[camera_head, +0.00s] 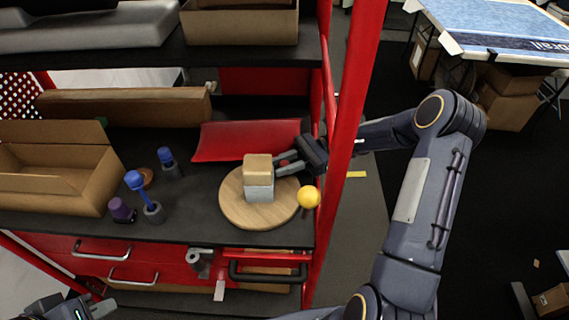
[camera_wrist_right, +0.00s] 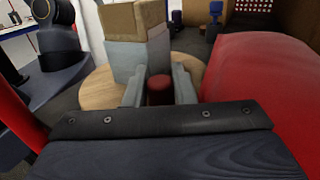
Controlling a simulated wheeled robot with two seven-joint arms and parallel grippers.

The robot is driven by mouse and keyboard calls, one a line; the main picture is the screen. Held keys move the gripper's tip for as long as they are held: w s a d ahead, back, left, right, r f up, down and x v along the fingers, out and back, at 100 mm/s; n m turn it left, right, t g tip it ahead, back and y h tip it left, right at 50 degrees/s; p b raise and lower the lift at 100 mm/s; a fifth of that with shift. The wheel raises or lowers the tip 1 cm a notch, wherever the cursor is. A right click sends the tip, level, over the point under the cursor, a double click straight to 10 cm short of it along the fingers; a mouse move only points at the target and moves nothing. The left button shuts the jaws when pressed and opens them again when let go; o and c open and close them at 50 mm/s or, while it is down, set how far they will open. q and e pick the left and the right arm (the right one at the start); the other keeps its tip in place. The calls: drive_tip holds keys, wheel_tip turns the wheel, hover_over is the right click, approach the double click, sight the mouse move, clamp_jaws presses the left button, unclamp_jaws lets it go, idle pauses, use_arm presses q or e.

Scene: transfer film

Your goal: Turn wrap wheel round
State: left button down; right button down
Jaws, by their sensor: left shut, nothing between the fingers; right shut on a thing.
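The wrap wheel is a round wooden disc (camera_head: 235,208) lying flat on the dark shelf, and it also shows in the right wrist view (camera_wrist_right: 98,90). A grey block with a tan top (camera_head: 258,178) stands upright on it. A yellow ball knob (camera_head: 309,197) sits at the disc's right edge. My right gripper (camera_head: 284,164) reaches in from the right behind the block. In the right wrist view its fingers (camera_wrist_right: 158,88) are shut on a red peg (camera_wrist_right: 160,90) beside the block. My left gripper (camera_head: 100,306) is low at the bottom left, shut and empty, away from the wheel.
A red curved tray (camera_head: 245,140) lies behind the wheel. Blue-topped tools (camera_head: 136,181) and a purple one (camera_head: 121,210) stand to the left, near an open cardboard box (camera_head: 60,185). A red post (camera_head: 350,110) rises right of the shelf, close to my right arm.

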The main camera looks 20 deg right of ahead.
drive_tip(key=shift+w+r, duration=0.1)
drive_tip(key=c, duration=1.2)
unclamp_jaws()
drive_tip(key=shift+a, duration=0.1)
drive_tip(key=shift+c, duration=0.2)
drive_tip(key=d, duration=0.2)
drive_tip(key=d+b, duration=0.1)
drive_tip(key=d, duration=0.5)
drive_tip(key=shift+w, duration=0.3)
drive_tip(key=shift+a, duration=0.1)
